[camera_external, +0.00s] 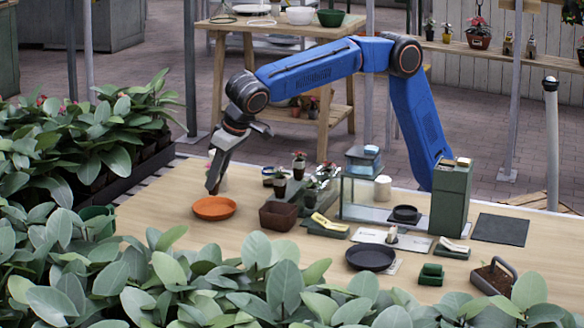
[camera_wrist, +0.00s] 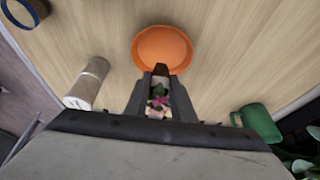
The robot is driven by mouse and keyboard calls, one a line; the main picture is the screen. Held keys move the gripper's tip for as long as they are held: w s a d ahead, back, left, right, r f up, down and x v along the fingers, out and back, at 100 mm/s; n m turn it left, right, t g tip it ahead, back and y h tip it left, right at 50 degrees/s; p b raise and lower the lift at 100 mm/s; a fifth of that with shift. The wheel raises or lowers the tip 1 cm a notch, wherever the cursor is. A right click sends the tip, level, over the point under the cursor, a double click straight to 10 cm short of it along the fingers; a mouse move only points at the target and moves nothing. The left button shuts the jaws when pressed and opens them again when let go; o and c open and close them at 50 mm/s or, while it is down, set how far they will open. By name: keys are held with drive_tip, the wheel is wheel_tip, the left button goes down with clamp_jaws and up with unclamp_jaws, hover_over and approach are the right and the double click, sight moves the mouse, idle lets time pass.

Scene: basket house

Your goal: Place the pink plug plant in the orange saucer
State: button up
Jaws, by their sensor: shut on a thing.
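The orange saucer (camera_external: 214,208) lies on the wooden table near its left end. It shows at the top centre of the wrist view (camera_wrist: 163,45) and looks empty in its visible part. My gripper (camera_external: 212,186) points down just above the saucer's back edge in the external view. In the wrist view its two fingers (camera_wrist: 161,82) are shut on the pink plug plant (camera_wrist: 158,101), whose pink bloom and green leaves show between them. The plug end is mostly hidden by the fingers, so I cannot tell whether it touches the saucer.
A pale cylinder (camera_wrist: 88,85) stands left of my gripper in the wrist view, and a green mug (camera_wrist: 258,122) is on the right. A brown pot (camera_external: 278,215) and small potted plants (camera_external: 298,161) stand right of the saucer. Leafy plants (camera_external: 240,275) crowd the table's front edge.

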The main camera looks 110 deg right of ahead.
sight(218, 191)
drive_tip(key=shift+f, duration=2.4)
drive_tip(key=shift+f, duration=0.1)
drive_tip(key=o, duration=1)
drive_tip(key=v, duration=1.2)
drive_tip(key=shift+w, duration=0.1)
